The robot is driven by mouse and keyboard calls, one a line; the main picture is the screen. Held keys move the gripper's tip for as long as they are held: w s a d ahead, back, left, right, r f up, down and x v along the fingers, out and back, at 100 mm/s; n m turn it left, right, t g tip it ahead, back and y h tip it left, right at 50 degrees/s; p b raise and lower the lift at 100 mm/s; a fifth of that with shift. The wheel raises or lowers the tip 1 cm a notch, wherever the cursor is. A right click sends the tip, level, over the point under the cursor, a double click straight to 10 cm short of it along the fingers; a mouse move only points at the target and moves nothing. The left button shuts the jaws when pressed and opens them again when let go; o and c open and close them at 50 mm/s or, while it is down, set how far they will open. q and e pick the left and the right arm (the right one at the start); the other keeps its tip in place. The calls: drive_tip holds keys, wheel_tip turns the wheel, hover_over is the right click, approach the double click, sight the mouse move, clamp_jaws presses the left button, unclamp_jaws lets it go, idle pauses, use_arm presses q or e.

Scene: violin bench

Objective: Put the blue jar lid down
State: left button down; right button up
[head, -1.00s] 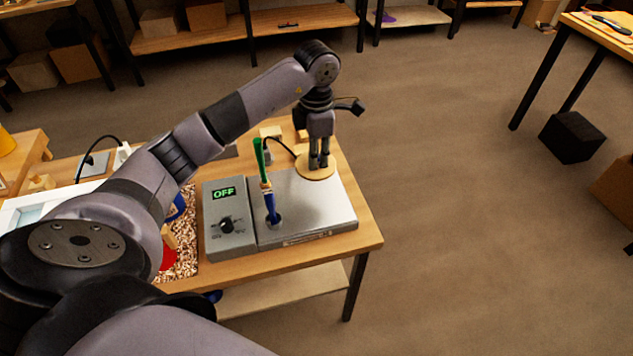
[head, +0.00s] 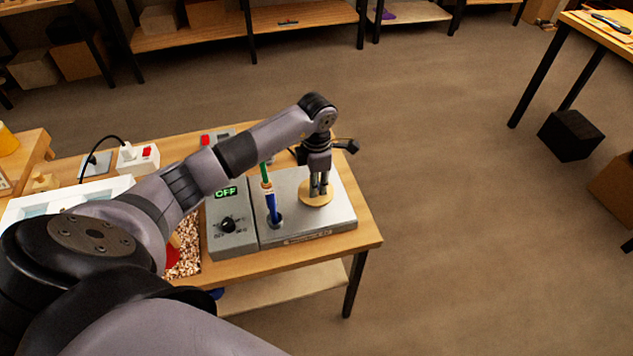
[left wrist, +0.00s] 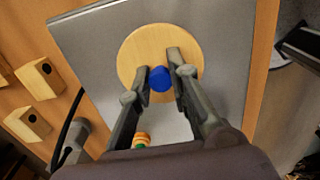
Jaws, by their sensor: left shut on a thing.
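The blue jar lid looks like a round pale wooden disc (head: 325,200) with a blue knob (left wrist: 159,77) at its middle. My left gripper (head: 319,190) points down and is shut on the blue knob, with one finger on each side in the left wrist view (left wrist: 160,75). The disc is over the right part of a grey metal plate (head: 330,222); I cannot tell whether it touches the plate. My right gripper is not in view.
A grey control box (head: 231,240) reading OFF adjoins the plate. Wooden blocks (left wrist: 40,79) show in the left wrist view. The table's right edge is close by.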

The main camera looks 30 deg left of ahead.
use_arm(q)
drive_tip(key=shift+f, duration=0.2)
drive_tip(key=c, duration=1.5)
unclamp_jaws()
drive_tip(key=shift+r, duration=0.1)
drive_tip(key=shift+r, duration=0.5)
wheel_tip(320, 180, up, 11)
drive_tip(key=b, duration=0.2)
drive_tip(key=shift+r+b, duration=0.2)
drive_tip(key=shift+b, duration=0.1)
